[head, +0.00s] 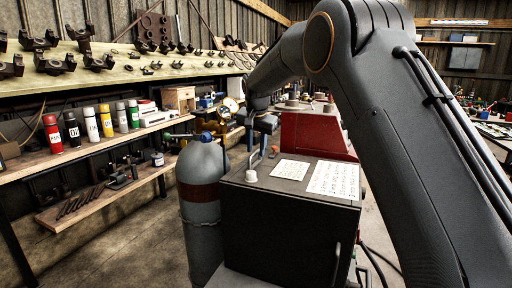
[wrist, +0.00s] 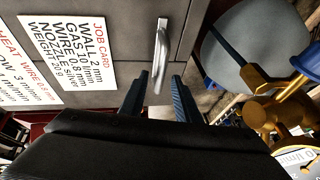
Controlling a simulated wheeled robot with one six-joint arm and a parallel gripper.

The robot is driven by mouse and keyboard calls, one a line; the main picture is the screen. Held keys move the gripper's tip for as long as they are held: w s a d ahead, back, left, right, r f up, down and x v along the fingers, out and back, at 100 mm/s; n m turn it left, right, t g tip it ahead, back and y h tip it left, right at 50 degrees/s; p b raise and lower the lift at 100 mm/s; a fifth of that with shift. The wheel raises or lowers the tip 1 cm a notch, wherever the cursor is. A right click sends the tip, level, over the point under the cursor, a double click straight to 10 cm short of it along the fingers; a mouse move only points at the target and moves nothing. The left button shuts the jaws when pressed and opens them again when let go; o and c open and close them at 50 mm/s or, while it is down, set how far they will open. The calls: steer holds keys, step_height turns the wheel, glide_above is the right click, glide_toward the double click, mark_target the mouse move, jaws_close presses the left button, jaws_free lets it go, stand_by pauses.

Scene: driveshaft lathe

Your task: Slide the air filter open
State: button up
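My gripper (wrist: 158,88) is open and empty in the wrist view, with its two dark fingers apart. A light metal handle (wrist: 160,50) stands just beyond the fingertips, roughly in line with the gap between them. The handle is on the grey top of a dark box-shaped machine (head: 280,235). In the head view, my gripper (head: 260,128) is above the back left part of this top, near the handle (head: 255,160). No part is marked as the air filter, so I cannot tell for certain which part it is.
A grey gas cylinder (head: 201,185) stands at the machine's left, with a brass regulator (wrist: 275,110) in the wrist view. Shelves (head: 95,155) with spray cans line the left wall.

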jaws_close()
step_height(320, 180, up, 11)
steer(key=p, duration=0.4)
steer(key=shift+f, duration=0.2)
jaws_free()
